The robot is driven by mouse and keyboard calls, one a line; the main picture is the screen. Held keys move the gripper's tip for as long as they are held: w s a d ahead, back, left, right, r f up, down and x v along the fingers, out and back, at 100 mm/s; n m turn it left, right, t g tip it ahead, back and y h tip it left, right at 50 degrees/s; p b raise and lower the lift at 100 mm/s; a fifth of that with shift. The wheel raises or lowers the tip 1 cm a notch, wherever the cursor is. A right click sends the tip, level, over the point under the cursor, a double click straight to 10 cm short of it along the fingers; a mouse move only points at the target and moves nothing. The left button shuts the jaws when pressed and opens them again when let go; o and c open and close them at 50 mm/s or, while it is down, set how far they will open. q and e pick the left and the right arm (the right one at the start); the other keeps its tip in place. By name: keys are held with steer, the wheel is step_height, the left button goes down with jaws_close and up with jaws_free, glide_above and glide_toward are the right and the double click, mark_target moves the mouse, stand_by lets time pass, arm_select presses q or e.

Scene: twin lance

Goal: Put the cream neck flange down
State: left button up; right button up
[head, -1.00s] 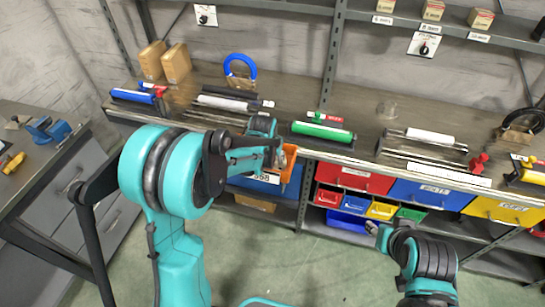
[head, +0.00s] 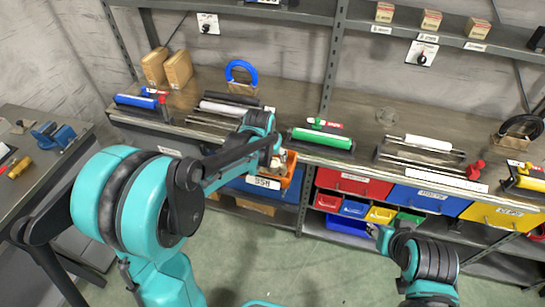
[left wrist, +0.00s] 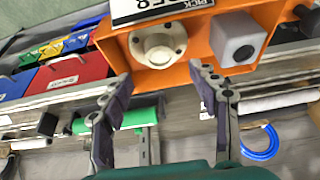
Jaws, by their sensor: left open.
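The cream neck flange (left wrist: 158,44) sits in an orange tray (left wrist: 215,22), beside a grey block (left wrist: 238,42) with a round hole. The orange tray also shows in the head view (head: 291,172), partly hidden by my left arm. My left gripper (left wrist: 160,78) is open, its two fingers apart on either side of the flange and short of it, with nothing between the tips. In the head view the left gripper (head: 277,152) is at the tray's near left edge, mostly hidden by its own arm. My right gripper (head: 383,237) is low in front of the drawers; its fingers are unclear.
The bench (head: 372,112) carries a green roller (head: 322,138), a white roller (head: 429,142) and a blue ring (head: 241,70). Red (head: 352,183), blue (head: 431,194) and yellow (head: 505,212) drawers are below its front edge. The floor in front is clear.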

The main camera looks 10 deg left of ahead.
arm_select(q)
steer(key=s+r+t, duration=0.1)
steer(key=s+r, duration=0.8)
steer(key=s, duration=0.3)
steer(key=s+a+t, duration=0.1)
steer(key=s, duration=0.9)
steer(key=shift+s+a+f+t+p, duration=0.15)
steer(key=shift+s+a+t+p, duration=0.15)
steer(key=shift+p, duration=0.1)
step_height(320, 180, down, 2)
steer(key=shift+f+b, duration=0.15)
steer(key=shift+b, duration=0.95)
